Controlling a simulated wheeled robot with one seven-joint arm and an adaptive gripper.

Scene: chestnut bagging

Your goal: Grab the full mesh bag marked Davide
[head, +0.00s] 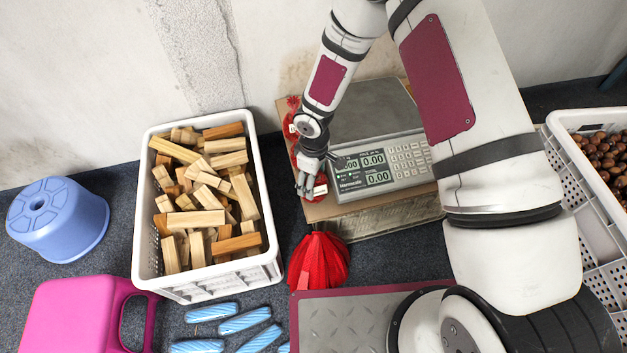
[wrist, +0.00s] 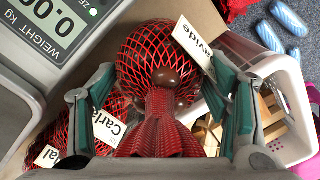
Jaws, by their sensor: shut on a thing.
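The red mesh bag (wrist: 165,60) fills the middle of the wrist view, with dark chestnuts showing through its net and its gathered neck toward me. Its white tag (wrist: 191,40) reads "Davide". My gripper (wrist: 165,88) has one green-padded finger on each side of this bag and is shut on it. In the head view my gripper (head: 312,183) points down at the left edge of the scale, hiding most of the bag. I cannot tell whether the bag is clear of the surface below.
Another mesh bag tagged "Carla" (wrist: 108,126) lies close by, with a partly hidden tag (wrist: 47,155) beside it. The scale (head: 376,165) stands right of my gripper. A wood-filled crate (head: 207,291) is at left, a red bundle (head: 318,262) in front, a chestnut crate (head: 590,112) at right.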

